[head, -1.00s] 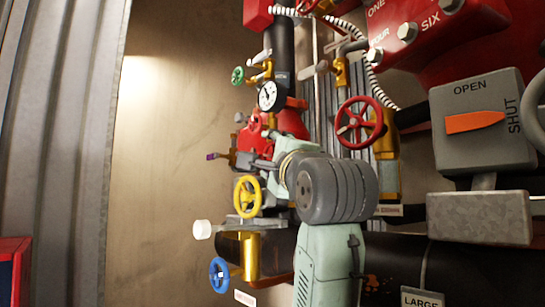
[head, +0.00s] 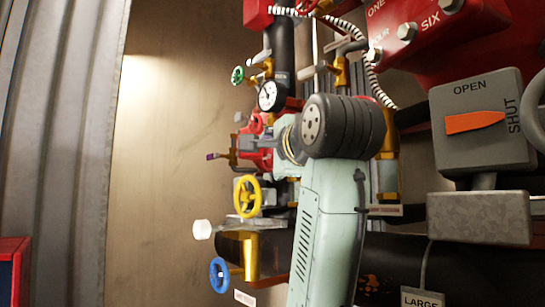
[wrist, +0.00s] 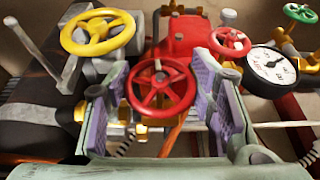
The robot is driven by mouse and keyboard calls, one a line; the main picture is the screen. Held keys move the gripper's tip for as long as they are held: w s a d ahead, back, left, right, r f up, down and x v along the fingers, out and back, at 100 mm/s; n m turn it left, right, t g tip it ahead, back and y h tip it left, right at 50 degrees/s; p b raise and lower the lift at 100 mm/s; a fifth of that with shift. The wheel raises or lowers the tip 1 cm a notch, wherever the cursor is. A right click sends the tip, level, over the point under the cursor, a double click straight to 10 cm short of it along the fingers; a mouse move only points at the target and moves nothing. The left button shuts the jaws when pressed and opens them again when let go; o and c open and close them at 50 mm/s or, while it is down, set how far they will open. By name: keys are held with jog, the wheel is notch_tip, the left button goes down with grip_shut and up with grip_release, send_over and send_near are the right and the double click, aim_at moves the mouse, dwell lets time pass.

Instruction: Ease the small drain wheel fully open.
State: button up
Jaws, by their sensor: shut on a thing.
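A small red spoked wheel (wrist: 160,88) stands between my gripper's two purple-padded fingers in the wrist view. My gripper (wrist: 162,80) is shut on this wheel's rim, with one finger on each side. No label shows on the wheel, so I cannot tell from the pictures that it is the drain wheel. In the head view my wrist and forearm stand in front of the pipework and hide most of the gripper and the held wheel. Only part of the red fitting (head: 256,147) shows to their left.
Close by are a yellow wheel (head: 247,196), a blue wheel (head: 219,275), a green wheel (head: 237,75) and a gauge (head: 269,96). A second red wheel (wrist: 230,42) shows behind in the wrist view. A grey OPEN/SHUT box (head: 482,122) stands right. The left wall area is clear.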

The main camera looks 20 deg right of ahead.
jog(key=shift+n+g, duration=0.4)
jog(key=shift+g, duration=0.7)
jog(key=o, duration=1.2)
